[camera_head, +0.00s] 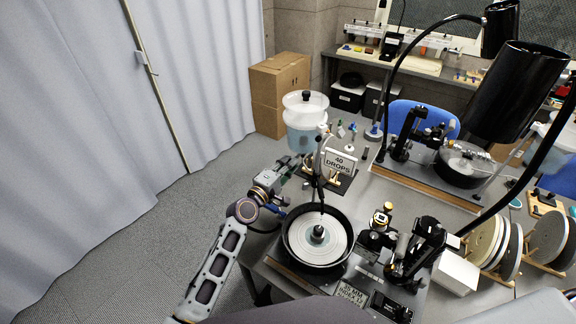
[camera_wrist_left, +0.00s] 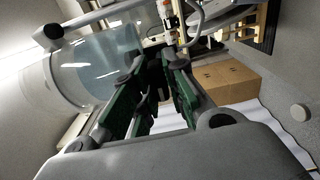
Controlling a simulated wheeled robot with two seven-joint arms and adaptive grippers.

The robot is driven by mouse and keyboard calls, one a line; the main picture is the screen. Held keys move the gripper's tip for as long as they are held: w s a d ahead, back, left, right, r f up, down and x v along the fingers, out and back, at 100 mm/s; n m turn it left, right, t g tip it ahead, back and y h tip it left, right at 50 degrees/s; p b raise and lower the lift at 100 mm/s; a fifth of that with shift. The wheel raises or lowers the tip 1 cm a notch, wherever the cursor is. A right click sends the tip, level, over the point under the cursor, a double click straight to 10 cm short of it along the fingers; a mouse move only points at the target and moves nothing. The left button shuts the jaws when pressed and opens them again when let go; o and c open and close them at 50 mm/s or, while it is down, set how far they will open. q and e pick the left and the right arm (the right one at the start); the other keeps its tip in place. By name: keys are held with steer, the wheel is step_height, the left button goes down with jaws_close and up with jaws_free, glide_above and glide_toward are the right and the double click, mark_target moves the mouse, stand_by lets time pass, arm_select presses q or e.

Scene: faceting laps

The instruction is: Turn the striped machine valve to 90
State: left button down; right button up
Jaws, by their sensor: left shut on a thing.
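My left gripper (camera_head: 301,164) is at the stand below the clear water tank (camera_head: 304,118), just left of the "40 DROPS" sign (camera_head: 340,163). In the left wrist view its green-padded fingers (camera_wrist_left: 158,72) are closed around a small dark part, apparently the valve at the tank's outlet. The valve is mostly hidden by the fingers, and I cannot make out its stripes or its angle. The tank also shows in the left wrist view (camera_wrist_left: 100,68), beside the fingers. My right gripper is in neither view.
The near machine has a round lap in a black pan (camera_head: 318,236), just below the gripper in the head view. A second machine with a black lamp (camera_head: 515,92) stands behind right. Racked discs (camera_head: 488,242) are at the right. Floor is clear at left.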

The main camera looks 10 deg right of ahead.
arm_select(q)
steer(key=shift+a, duration=0.1)
steer(key=c, duration=1.5)
jaws_free()
steer(key=shift+v, duration=5.95)
